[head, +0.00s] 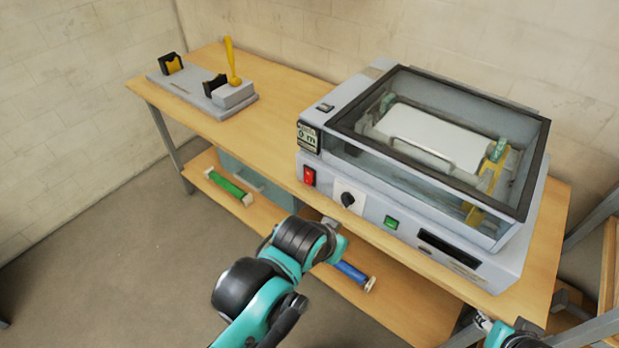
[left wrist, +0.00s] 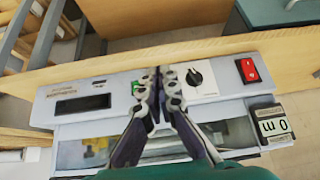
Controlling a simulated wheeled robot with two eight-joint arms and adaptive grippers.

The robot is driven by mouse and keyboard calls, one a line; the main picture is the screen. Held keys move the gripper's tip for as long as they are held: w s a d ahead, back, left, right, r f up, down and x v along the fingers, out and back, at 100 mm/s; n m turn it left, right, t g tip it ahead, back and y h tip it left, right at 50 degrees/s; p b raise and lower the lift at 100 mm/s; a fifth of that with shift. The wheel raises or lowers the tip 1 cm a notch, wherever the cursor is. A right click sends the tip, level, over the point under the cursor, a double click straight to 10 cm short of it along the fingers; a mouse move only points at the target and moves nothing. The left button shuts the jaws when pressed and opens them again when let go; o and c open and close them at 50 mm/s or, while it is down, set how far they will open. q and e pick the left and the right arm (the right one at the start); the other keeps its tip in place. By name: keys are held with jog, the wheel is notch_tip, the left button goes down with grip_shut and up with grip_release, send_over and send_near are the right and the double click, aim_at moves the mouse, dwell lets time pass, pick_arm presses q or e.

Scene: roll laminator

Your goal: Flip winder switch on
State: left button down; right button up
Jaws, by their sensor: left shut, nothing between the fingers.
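The roll laminator (head: 450,232) stands on the wooden bench. Its front panel carries a red rocker switch (head: 309,176), a black knob (head: 347,200) and a green switch (head: 391,222). I cannot read which is the winder switch. My left gripper (head: 340,240) is in front of the panel, mostly hidden by its wrist. In the left wrist view the gripper (left wrist: 160,72) is shut and empty, between the green switch (left wrist: 136,87), which it partly covers, and the knob (left wrist: 195,77). The red switch (left wrist: 247,70) is farther right. Contact cannot be told. My right gripper (head: 487,322) is partly visible at the lower right.
A counter display (head: 308,136) sits at the laminator's left corner. A grey fixture (head: 205,92) with a yellow handle (head: 231,62) stands at the bench's far left. Green (head: 229,186) and blue (head: 352,273) rolls lie on the lower shelf. The bench between fixture and laminator is clear.

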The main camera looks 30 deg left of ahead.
aim_at(308, 177)
dwell(0.5)
pick_arm(q)
jog(key=w+a+n, duration=0.2)
jog(key=a+n, duration=0.8)
jog(key=n, duration=0.7)
jog(key=w+a+n, duration=0.3)
jog(key=a+n, duration=0.8)
jog(key=n, duration=0.7)
jog(key=shift+w+a+r+h+p, duration=0.25)
jog(key=shift+a+r+h+p, duration=0.05)
jog(key=shift+r, duration=0.05)
jog(key=w+r+b+x, duration=0.1)
jog(key=b+x, duration=0.5)
jog(key=x, duration=0.6)
jog(key=shift+w, duration=0.9)
